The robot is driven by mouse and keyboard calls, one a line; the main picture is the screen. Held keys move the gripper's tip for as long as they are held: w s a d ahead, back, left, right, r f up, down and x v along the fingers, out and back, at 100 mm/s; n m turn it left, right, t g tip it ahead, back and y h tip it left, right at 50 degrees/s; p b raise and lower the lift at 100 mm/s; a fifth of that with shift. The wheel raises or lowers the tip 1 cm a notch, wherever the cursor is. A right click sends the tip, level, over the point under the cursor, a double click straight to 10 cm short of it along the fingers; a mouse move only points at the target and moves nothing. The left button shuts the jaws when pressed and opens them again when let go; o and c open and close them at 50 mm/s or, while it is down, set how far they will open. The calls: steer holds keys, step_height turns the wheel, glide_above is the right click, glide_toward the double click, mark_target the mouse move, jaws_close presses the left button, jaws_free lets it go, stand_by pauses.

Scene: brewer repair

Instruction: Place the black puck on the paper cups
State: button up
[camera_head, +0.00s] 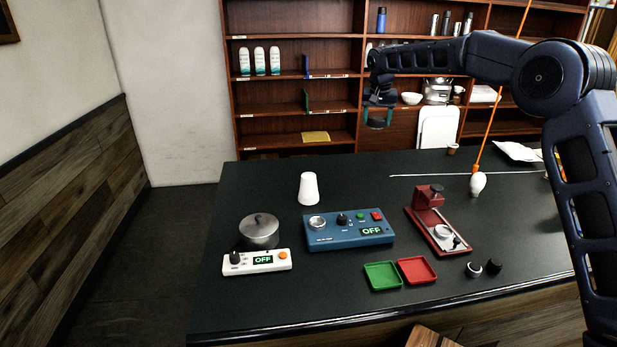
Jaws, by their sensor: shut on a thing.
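The paper cups (308,189) stand upside down as a white stack on the dark table, left of centre. My gripper (378,121) is raised above and beyond the table's back edge, right of the cups and well apart from them. Its teal fingers point down and are shut on a small dark thing, which appears to be the black puck (377,124); it is small and hard to make out against the shelf. A small black piece (493,266) lies at the table's front right, beside a round black and white piece (473,269).
A blue control box (349,230) stands just in front of the cups. A metal pot (259,231) and white control box (257,262) are front left. Green (382,275) and red (417,270) trays lie in front; a red stand (437,221) is right. Table around the cups is clear.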

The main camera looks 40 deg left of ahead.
steer(key=s+a+r+n+y, duration=0.1)
steer(key=s+a+r+n, duration=0.15)
steer(key=s+a, duration=0.6)
steer(key=s+a+r+n, duration=0.1)
steer(key=s+a+n, duration=0.2)
steer(key=s+a, duration=0.55)
glide_toward(308, 175)
steer(key=shift+g, duration=0.4)
steer(key=x, duration=0.4)
steer(key=w+x, duration=0.1)
steer(key=x, duration=0.1)
steer(key=shift+r, duration=0.15)
steer(key=o, duration=1.1)
steer(key=shift+o, duration=0.2)
steer(key=v, duration=1.2)
steer(key=shift+d, duration=0.2)
